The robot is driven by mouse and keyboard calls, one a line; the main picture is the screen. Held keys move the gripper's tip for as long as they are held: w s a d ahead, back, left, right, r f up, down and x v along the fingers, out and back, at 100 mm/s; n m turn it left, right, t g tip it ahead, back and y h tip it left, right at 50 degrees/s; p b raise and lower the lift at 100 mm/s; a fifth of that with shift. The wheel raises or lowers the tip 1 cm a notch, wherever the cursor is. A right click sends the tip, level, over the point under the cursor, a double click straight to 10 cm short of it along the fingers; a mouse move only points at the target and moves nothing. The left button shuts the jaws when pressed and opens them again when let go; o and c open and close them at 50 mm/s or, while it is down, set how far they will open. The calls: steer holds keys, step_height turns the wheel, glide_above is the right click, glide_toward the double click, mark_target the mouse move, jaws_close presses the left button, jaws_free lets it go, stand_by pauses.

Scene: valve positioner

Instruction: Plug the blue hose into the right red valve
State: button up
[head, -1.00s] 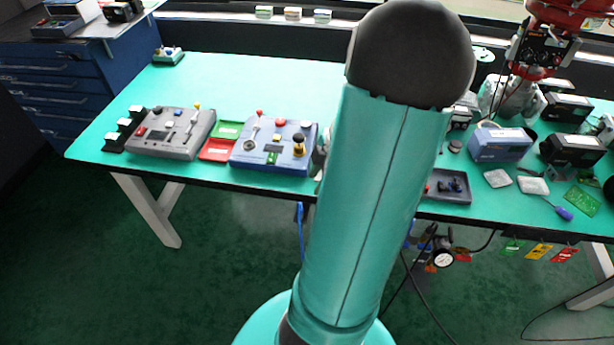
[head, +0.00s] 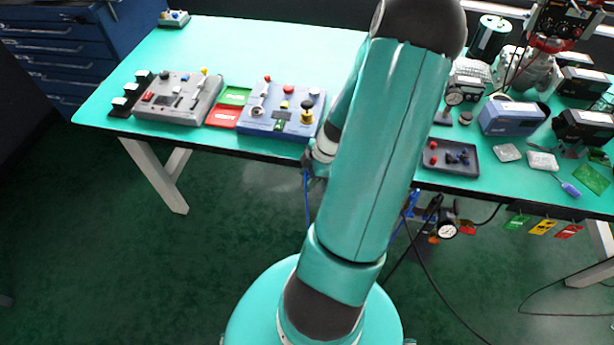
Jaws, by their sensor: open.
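A thin blue hose (head: 306,190) hangs below the table's front edge, left of my upper arm; its ends are not clear. More blue tubing (head: 396,235) shows right of my arm, near a pressure gauge (head: 447,231). A red valve assembly (head: 553,43) stands at the back right of the table. I cannot tell which part is the right red valve. My gripper (head: 316,168) is partly in view at the table's front edge, close above the blue hose. It is open, its fingers are small and partly hidden, and I see nothing held.
A blue control box (head: 262,124) and a grey one (head: 172,116) sit on the green table (head: 255,50), with red and green trays between. Tags and a black cable hang at the front right.

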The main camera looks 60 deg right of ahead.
mark_target(306, 175)
steer(key=shift+f, duration=0.2)
jaws_close()
steer(key=c, duration=0.9)
jaws_free()
steer(key=shift+r, duration=1.1)
jaws_close()
steer(key=shift+r, duration=1.95)
steer(key=shift+w+a, duration=0.1)
steer(key=shift+w, duration=0.05)
